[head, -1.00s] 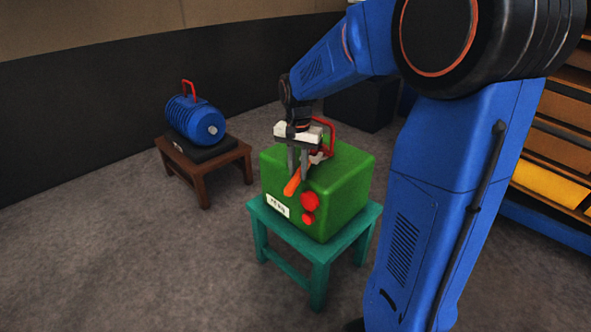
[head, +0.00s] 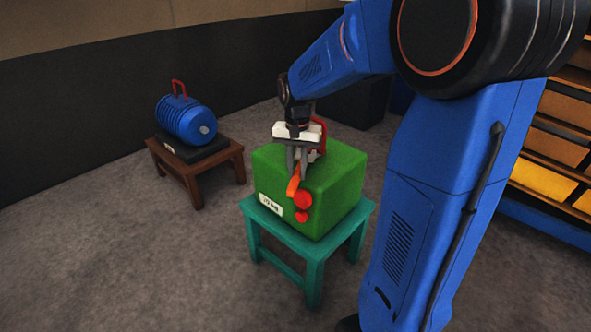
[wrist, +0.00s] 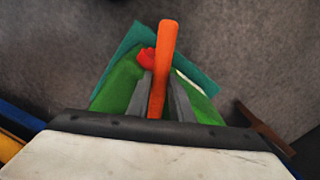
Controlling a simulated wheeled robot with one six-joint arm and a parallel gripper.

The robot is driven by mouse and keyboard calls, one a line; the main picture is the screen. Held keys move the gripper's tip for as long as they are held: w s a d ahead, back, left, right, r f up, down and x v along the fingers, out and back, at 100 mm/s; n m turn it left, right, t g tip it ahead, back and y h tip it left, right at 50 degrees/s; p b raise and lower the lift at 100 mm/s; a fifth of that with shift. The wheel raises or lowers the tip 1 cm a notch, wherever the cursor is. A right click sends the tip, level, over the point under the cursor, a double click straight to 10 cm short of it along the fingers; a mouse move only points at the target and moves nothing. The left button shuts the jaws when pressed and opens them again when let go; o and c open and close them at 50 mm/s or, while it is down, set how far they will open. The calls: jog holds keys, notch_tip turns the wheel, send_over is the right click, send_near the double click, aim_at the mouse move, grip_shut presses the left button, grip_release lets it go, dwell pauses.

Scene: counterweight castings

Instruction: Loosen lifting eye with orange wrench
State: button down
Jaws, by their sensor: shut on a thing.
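The green casting (head: 330,178) sits on a teal stool, with a white label on its front and red knobs (head: 303,200) on its front edge. A red lifting eye (head: 322,136) stands on its top, partly hidden behind my gripper. My gripper (head: 300,174) points down over the casting's top and is shut on the orange wrench (head: 293,186). In the wrist view the wrench's orange handle (wrist: 165,60) lies between the two fingers and sticks out past them. The wrench's far end is hidden by the gripper, so I cannot tell whether it is on the eye.
The teal stool (head: 315,270) stands on grey carpet. A blue motor-like casting (head: 185,120) with a red handle rests on a brown stool (head: 205,180) at the left. Shelves with yellow bins (head: 550,185) stand at the right. Floor between the stools is clear.

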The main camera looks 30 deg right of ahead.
jog(key=shift+s+d, duration=0.1)
jog(key=shift+d, duration=0.05)
jog(key=shift+s+d+n, duration=0.45)
jog(key=shift+d+n, duration=0.05)
jog(key=shift+d, duration=0.1)
jog(key=shift+d, duration=0.1)
jog(key=shift+s+d+n, duration=0.5)
jog(key=shift+d+n, duration=0.1)
jog(key=shift+d, duration=0.1)
jog(key=shift+s+d, duration=0.1)
jog(key=shift+d, duration=0.1)
jog(key=shift+s+d+n, duration=0.35)
jog(key=shift+d+n, duration=0.25)
jog(key=shift+d, duration=0.2)
jog(key=shift+s+d+n, duration=0.35)
jog(key=shift+d+n, duration=0.15)
jog(key=shift+d, duration=0.2)
